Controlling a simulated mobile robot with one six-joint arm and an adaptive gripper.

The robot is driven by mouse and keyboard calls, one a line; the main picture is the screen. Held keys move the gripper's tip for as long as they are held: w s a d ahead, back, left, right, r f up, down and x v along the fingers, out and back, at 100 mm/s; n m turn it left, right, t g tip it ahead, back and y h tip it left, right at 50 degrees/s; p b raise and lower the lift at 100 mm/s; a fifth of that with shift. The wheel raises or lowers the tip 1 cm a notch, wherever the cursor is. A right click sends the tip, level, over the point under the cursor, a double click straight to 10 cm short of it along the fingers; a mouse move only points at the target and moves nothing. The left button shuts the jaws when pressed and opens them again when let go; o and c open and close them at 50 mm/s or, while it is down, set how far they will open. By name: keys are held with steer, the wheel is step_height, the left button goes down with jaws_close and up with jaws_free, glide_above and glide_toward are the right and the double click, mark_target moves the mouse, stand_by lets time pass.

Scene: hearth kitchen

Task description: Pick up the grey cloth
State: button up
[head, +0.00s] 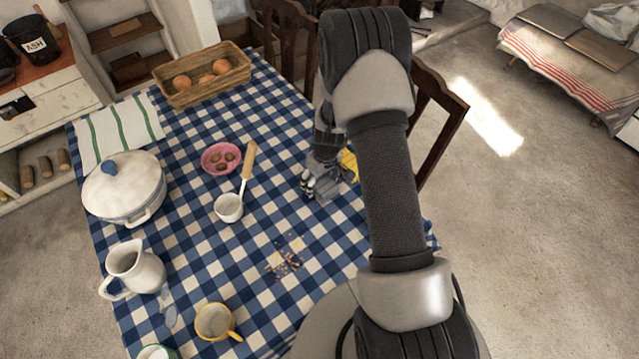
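My gripper (312,188) is low over the right part of the table, its fingers small and partly covered by my arm. A small pale grey-blue patch (330,187) shows right against the fingers. It may be the grey cloth, but it is mostly hidden, and I cannot tell whether the fingers hold it or only sit over it. A yellow thing (349,165) lies just behind it, partly behind my arm.
The checked table (200,262) bears a pot (125,190), striped towel (103,130), basket (203,76), pink bowl (221,158), ladle (229,207), jug (135,268) and yellow-rimmed mug (215,321). Crumbs (284,262) lie front centre. Chairs (440,115) stand at the right and back edges.

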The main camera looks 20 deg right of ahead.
mark_target(320, 182)
steer(key=c, duration=0.7)
step_height(320, 182, up, 20)
steer(key=p, duration=0.5)
